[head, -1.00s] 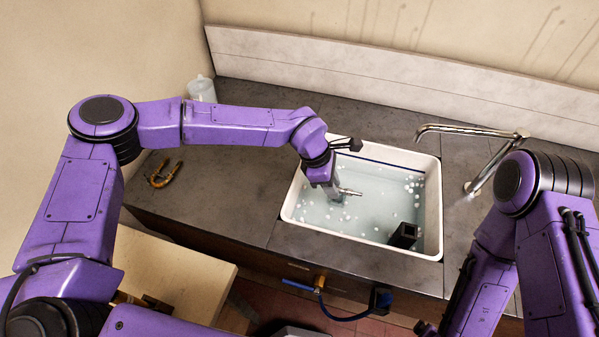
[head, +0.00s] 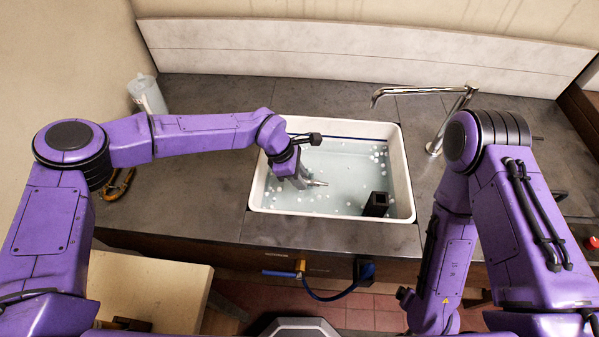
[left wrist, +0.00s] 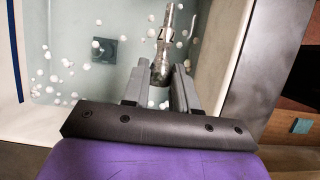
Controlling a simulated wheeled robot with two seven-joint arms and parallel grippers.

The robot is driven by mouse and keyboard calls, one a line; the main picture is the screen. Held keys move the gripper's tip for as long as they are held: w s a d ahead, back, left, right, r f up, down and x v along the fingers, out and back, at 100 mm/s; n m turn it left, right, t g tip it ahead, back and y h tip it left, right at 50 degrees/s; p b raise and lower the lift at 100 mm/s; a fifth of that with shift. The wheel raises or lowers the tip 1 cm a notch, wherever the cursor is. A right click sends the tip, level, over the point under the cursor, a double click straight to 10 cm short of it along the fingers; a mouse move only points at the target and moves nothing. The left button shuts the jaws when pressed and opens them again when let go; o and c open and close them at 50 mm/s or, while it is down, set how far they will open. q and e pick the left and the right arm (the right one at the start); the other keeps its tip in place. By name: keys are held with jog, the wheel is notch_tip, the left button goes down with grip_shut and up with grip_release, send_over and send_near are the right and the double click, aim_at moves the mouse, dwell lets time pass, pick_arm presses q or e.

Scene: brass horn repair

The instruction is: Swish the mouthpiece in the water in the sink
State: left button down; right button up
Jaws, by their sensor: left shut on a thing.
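The white sink (head: 330,212) holds pale water (head: 345,165) dotted with white specks. My left gripper (head: 303,181) reaches down into the sink's left half and is shut on the silvery mouthpiece (head: 317,184). The mouthpiece also shows in the left wrist view (left wrist: 164,42), sticking out beyond the grey fingers (left wrist: 160,88). It lies tilted low at the water; I cannot tell how much of it is under the surface. My right arm comes in from the right, and its gripper is out of the picture.
A black block (head: 376,204) stands in the sink's front right corner. A chrome tap (head: 430,90) rises behind the sink on the right. A translucent bottle (head: 147,94) and a brass curved piece (head: 122,186) are on the left counter. The sink's right half is mostly open.

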pick_arm(q)
notch_tip(320, 180, down, 13)
jog(key=b, duration=0.7)
jog(key=shift+d, duration=0.1)
jog(key=shift+s+d+b, duration=0.1)
jog(key=shift+d+b, duration=0.75)
jog(key=shift+d, duration=0.55)
jog(key=shift+a, duration=0.15)
jog(key=shift+a+p, duration=0.35)
jog(key=shift+a, duration=1.05)
jog(key=shift+d, duration=0.15)
jog(key=shift+d+b, duration=0.75)
jog(key=shift+d, duration=0.65)
